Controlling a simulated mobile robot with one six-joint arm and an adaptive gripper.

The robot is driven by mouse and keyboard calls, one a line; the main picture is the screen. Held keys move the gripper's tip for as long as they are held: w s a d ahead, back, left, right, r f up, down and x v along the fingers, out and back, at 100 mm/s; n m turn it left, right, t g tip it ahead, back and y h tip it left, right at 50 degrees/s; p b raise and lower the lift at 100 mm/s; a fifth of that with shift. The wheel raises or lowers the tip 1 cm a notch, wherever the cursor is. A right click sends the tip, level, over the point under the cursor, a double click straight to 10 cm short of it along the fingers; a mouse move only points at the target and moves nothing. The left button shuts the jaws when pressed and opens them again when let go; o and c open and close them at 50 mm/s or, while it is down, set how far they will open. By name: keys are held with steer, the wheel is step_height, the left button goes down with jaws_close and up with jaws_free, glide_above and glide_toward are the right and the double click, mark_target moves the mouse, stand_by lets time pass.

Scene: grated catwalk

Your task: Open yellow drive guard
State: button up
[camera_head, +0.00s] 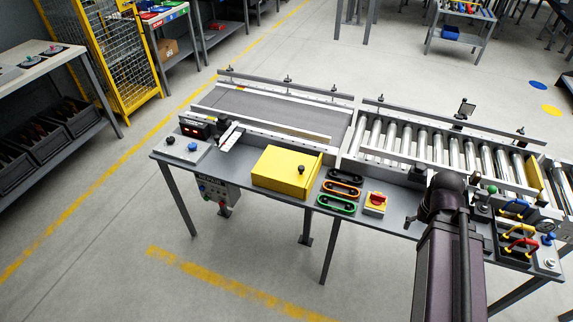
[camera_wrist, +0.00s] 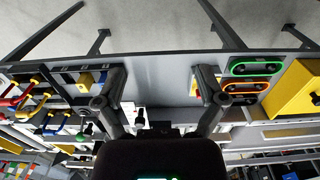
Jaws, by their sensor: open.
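The yellow drive guard (camera_head: 278,172) is a box-like cover with a small black knob (camera_head: 301,169) near its right side. It sits on the grey bench in front of the belt conveyor and looks closed. In the wrist view, which appears upside down, the guard (camera_wrist: 293,92) is at the right edge, partly cut off, with its knob (camera_wrist: 316,99) at the frame's edge. My gripper (camera_wrist: 157,85) is open and empty, its two fingers wide apart over the bench. It is well to the right of the guard in the head view, where my arm hides the fingers.
Black, orange and green handles (camera_head: 336,205) lie just right of the guard. A red-and-yellow switch (camera_head: 375,203) stands between them and my arm. A belt conveyor (camera_head: 270,110) and roller conveyor (camera_head: 430,140) run behind. A red-display box (camera_head: 196,127) is at left; coloured handles (camera_head: 520,243) are at right.

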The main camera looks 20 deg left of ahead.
steer(key=w+a+n+t, duration=0.1)
steer(key=w+a+n, duration=0.2)
steer(key=w+a, duration=0.5)
steer(key=n+t+y+p, duration=0.2)
steer(key=n+y, duration=0.1)
steer(key=n, duration=0.3)
glide_toward(301, 167)
steer(key=v, duration=0.4)
steer(key=shift+s+d, duration=0.1)
steer(key=shift+d, duration=0.1)
steer(key=shift+f+b, duration=0.1)
steer(key=shift+b, duration=0.25)
steer(key=b+x, duration=1.2)
steer(key=x, duration=0.1)
steer(key=shift+a+f+b, duration=0.2)
steer(key=shift+b, duration=0.1)
jaws_close()
